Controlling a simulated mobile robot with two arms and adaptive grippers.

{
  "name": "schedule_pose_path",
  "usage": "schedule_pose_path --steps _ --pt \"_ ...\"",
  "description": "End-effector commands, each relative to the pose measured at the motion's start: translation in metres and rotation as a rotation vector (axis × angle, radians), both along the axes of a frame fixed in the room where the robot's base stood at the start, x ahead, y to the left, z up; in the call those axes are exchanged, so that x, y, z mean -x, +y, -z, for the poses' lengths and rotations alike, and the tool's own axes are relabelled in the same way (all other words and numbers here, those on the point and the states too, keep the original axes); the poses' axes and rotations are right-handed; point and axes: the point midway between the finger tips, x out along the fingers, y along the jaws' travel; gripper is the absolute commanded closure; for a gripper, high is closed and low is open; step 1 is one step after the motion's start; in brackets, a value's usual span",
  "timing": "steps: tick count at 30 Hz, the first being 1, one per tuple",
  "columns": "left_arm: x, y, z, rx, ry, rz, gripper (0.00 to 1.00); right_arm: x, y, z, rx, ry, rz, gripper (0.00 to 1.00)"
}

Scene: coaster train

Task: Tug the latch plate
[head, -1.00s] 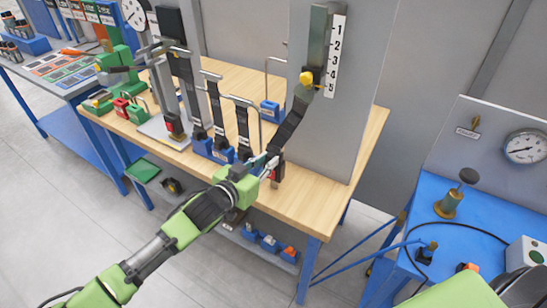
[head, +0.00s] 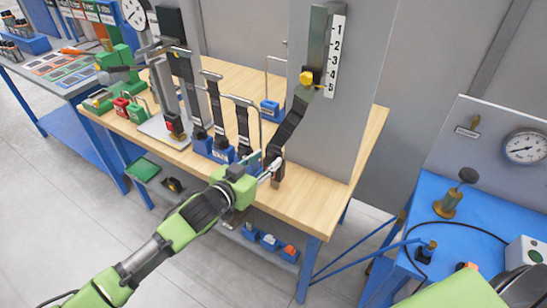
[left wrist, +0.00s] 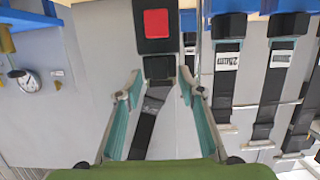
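A dark strap (head: 288,126) runs down the grey panel from a yellow bolt (head: 306,78) to a buckle at the bench's front edge. In the left wrist view, the black buckle (left wrist: 155,42) with a red button (left wrist: 156,22) is at the top. The black latch plate (left wrist: 158,68) lies just below it, with the strap (left wrist: 143,128) running on downward. Whether its tongue is inside the buckle is unclear. My left gripper (head: 268,170) is open, its fingers on either side of the latch plate and strap, with gaps showing (left wrist: 158,92). My right gripper is out of view.
More straps in blue-based buckles (head: 222,153) stand close left of my left gripper. The grey panel (head: 335,130) rises behind the strap. The wooden bench (head: 310,195) is clear to the right. A blue table (head: 405,265) with a gauge (head: 525,146) stands at right.

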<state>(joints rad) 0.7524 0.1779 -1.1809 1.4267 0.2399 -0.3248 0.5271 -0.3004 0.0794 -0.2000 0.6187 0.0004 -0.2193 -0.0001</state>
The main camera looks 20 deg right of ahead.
Motion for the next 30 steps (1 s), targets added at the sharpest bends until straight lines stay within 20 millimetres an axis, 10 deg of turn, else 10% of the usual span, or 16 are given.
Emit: schedule_pose_path --steps 18,30 --pt "0.059 0.075 -0.025 0.002 -0.001 0.000 0.64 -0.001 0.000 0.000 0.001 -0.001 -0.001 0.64" --pt "0.059 0.089 -0.018 -0.003 0.006 -0.020 0.64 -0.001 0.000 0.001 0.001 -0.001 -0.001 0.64"
